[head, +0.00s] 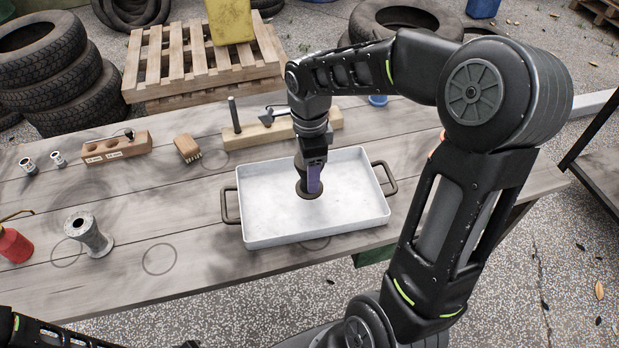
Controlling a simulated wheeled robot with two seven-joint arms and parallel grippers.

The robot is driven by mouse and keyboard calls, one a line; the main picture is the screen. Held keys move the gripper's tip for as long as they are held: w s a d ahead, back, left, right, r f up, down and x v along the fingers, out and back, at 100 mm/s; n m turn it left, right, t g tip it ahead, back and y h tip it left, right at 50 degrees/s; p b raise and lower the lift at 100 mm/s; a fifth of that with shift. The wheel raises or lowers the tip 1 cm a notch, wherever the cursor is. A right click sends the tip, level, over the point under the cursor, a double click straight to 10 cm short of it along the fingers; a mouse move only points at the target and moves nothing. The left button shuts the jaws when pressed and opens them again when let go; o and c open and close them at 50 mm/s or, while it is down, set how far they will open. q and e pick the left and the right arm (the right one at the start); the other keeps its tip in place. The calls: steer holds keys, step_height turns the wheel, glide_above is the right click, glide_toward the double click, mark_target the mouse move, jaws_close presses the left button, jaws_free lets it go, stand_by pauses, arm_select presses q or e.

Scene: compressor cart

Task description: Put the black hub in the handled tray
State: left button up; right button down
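The handled tray (260,222) is a pale, shallow rectangular tray with a dark handle at each end, lying on the wooden table. The black hub (304,193) is a dark spool-like piece with a round flange at the bottom. It is upright inside the tray area, near the middle, at or just above the tray floor; I cannot tell if it touches. My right gripper (314,180) points down over the tray and appears shut on the hub, its fingers partly covering it. Part of my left arm shows at the bottom left; its gripper is not visible.
A grey metal spool (88,236) and a red can (13,246) stand left of the tray. Behind are a wooden block with holes (115,147), a brush (187,148) and a long wooden block with a dark peg (262,133). The front left tabletop is clear.

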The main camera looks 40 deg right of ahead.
steer(key=shift+f, duration=1.7)
steer(key=shift+f, duration=0.25)
steer(key=shift+c, duration=2.1)
jaws_free()
steer(key=shift+r, duration=0.1)
steer(key=shift+r, duration=0.1)
step_height(320, 180, up, 12)
